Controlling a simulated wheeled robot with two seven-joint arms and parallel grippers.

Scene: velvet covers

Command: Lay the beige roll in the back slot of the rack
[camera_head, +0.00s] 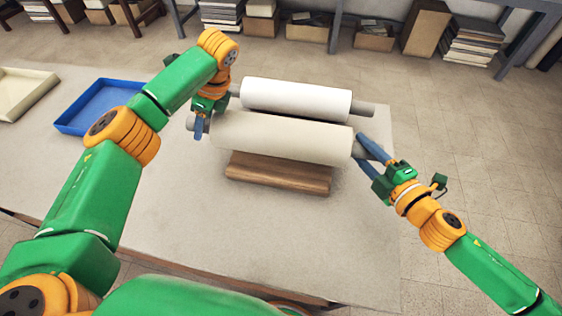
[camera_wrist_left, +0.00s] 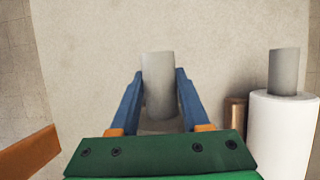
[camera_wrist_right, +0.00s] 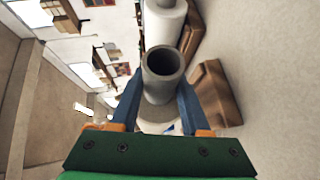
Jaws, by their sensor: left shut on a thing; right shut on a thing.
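The beige roll (camera_head: 280,137) is held level by both my grippers, one at each end of its grey core. My left gripper (camera_head: 199,128) is shut on the left core end, which shows between the blue fingers in the left wrist view (camera_wrist_left: 158,85). My right gripper (camera_head: 364,149) is shut on the right core end, whose hollow mouth faces me in the right wrist view (camera_wrist_right: 163,62). The brown wooden rack (camera_head: 278,174) shows in front of and below the beige roll. Its rear part and slots are hidden by the rolls.
A white roll (camera_head: 296,98) with a grey core lies just behind the beige roll. A blue tray (camera_head: 98,106) and a cream tray (camera_head: 22,92) lie at the table's left. The table (camera_head: 270,235) is clear in front. Shelves with boxes stand beyond it.

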